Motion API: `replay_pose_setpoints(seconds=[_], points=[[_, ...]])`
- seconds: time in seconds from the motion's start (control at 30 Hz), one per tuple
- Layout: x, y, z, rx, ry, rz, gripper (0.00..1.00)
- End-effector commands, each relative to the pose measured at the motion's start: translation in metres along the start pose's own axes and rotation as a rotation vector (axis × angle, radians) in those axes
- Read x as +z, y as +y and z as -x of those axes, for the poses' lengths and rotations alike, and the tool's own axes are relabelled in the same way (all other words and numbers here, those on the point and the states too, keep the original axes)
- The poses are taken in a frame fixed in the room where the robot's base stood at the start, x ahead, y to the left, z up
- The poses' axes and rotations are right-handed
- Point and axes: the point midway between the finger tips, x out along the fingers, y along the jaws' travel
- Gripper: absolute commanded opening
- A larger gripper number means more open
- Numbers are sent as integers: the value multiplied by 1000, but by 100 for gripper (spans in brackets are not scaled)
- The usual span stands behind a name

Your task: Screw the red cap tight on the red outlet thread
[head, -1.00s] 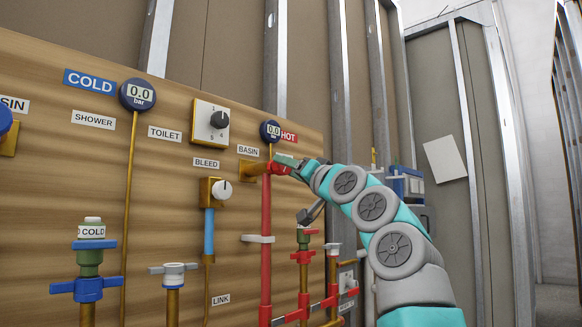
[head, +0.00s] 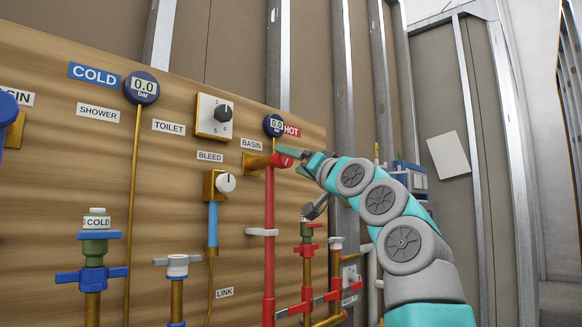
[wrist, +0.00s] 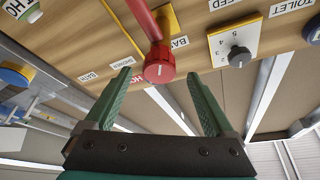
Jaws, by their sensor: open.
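The red cap (wrist: 159,67) is a round knob with a small white mark on its rim. It sits at the end of the red outlet by the BASIN label, and it shows in the head view (head: 282,161) too. The outlet thread is hidden behind the cap, so I cannot tell how tightly it sits. My gripper (wrist: 158,80) is open and empty, its two green fingers spread on either side of the cap, with tips close to it but apart from it. In the head view, my gripper (head: 289,153) is by the cap, partly overlapping it.
The red pipe (head: 269,230) runs down the wooden panel (head: 60,215). The HOT gauge (head: 274,125) is just above the cap. The bleed valve (head: 222,184) and dial box (head: 214,117) are to the left. Red valves (head: 307,250) stand below right.

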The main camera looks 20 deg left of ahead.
Motion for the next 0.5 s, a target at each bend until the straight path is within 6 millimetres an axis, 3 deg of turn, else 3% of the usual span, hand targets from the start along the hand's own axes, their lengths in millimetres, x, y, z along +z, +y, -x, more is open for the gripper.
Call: replay_pose_setpoints(seconds=[0.23,0.5], points=[[5,4,42,-1,5,1,88],[2,1,61,1,1,-1,88]])
